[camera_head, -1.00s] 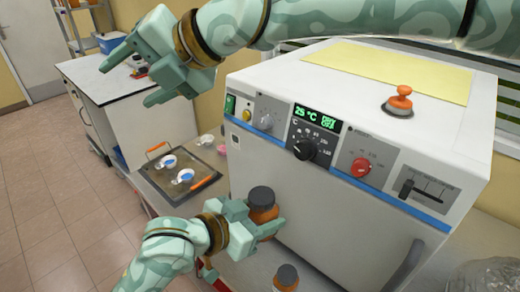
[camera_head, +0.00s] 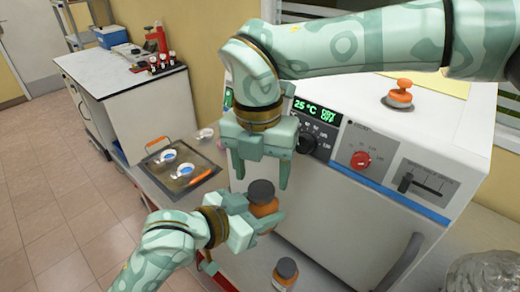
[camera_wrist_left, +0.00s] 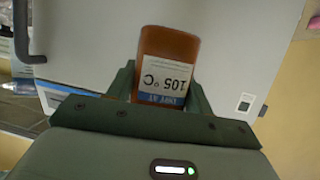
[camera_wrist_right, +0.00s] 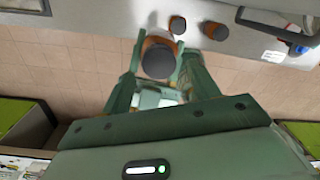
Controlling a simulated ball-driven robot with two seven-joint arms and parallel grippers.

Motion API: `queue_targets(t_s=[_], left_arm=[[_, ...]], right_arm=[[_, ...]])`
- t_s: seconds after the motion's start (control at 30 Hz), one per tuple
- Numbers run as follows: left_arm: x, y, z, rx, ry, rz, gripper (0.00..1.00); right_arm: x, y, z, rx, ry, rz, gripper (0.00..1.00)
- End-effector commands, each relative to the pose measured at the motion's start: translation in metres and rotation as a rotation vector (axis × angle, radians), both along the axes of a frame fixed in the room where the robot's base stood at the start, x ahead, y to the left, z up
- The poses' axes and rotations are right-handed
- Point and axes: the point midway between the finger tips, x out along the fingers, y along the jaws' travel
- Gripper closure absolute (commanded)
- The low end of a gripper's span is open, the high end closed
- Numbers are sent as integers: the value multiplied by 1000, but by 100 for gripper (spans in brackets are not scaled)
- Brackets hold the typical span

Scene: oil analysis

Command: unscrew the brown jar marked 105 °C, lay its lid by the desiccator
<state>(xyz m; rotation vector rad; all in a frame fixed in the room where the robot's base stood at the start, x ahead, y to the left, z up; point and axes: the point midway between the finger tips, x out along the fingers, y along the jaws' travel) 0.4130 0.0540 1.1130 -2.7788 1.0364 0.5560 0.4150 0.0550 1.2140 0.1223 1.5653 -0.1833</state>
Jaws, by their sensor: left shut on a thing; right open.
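My left gripper (camera_head: 252,214) is shut on a brown jar (camera_head: 268,208) and holds it upright in front of the oven. The jar's label, reading 105 °C, shows inverted in the left wrist view (camera_wrist_left: 165,78). Its dark lid (camera_head: 261,190) is on top. My right gripper (camera_head: 262,178) points down just above the jar, open, its fingers to either side. In the right wrist view the lid (camera_wrist_right: 158,61) lies between the fingertips, with no clear contact. A clear glass vessel (camera_head: 487,274), perhaps the desiccator, is cut off at lower right.
Another dark-lidded brown jar (camera_head: 286,274) stands on the counter below; two show in the right wrist view (camera_wrist_right: 177,25). The white oven (camera_head: 340,220) stands close behind the grippers. A tray (camera_head: 205,160) with small dishes and orange handles lies to the left.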

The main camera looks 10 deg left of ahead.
Motion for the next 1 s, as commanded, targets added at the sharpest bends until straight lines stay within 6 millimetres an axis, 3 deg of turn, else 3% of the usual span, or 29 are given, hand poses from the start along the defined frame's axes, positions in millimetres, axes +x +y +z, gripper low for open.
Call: queue_targets(t_s=[0.2, 0.47, 0.5, 0.67, 0.87, 1.0], left_arm=[[0, 0, 1, -1, -1, 0, 100], [0, 0, 1, -1, -1, 0, 100], [0, 0, 1, -1, -1, 0, 100], [0, 0, 1, -1, -1, 0, 100], [0, 0, 1, 0, -1, 1, 100], [0, 0, 0, 0, -1, 2, 100]], right_arm=[[0, -1, -23, 0, 0, 1, 39], [0, -1, -26, 1, -1, 2, 39], [0, -1, -25, 1, -1, 2, 42], [0, -1, -25, 1, -1, 2, 85], [0, -1, -25, 1, -1, 10, 85], [0, -1, -25, 2, 6, 187, 85]])
